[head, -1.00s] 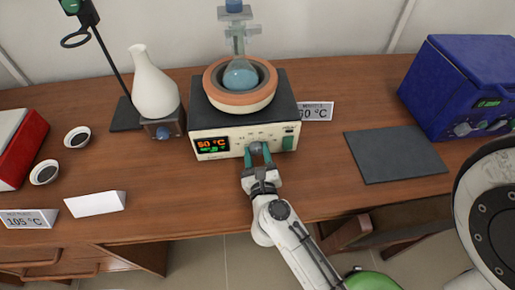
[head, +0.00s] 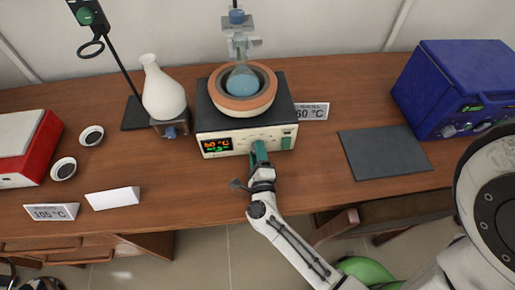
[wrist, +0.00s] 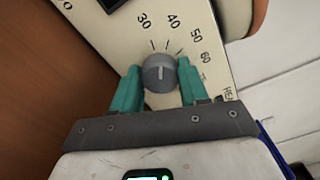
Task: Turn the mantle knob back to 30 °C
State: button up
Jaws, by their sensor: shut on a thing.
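The heating mantle (head: 222,146) is a cream box with a dark top, holding a flask of blue liquid (head: 243,80). Its front display (head: 216,146) shows an orange 60 °C with a green line below, too small to read surely. In the wrist view the grey round knob (wrist: 160,73) sits below printed marks 30, 40, 50 and 60. Its pale line stands about upright in that picture, toward the gap between 30 and 40. My gripper (wrist: 158,82), with teal fingers, is shut on the knob, one finger each side. In the head view the gripper (head: 259,152) hides the knob.
A 60 °C sign (head: 311,111) stands right of the mantle. A white vase-like flask (head: 163,88) and a stand (head: 117,62) are left of it. A dark mat (head: 385,152) lies at right, before a blue furnace (head: 450,85).

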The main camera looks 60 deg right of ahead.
jog(key=shift+n+p, duration=0.8)
jog(key=shift+n, duration=0.8)
jog(key=shift+f, duration=0.1)
jog(key=o, duration=1.1)
jog(key=shift+c, duration=0.2)
jog(key=b+v, duration=0.2)
jog(key=v, duration=0.7)
jog(key=shift+s+a+f, duration=0.1)
jog(key=shift+s+a, duration=0.15)
jog(key=shift+a, duration=0.1)
jog(key=shift+s+a, duration=0.35)
jog(key=shift+a, duration=0.05)
jog(key=shift+w, duration=0.1)
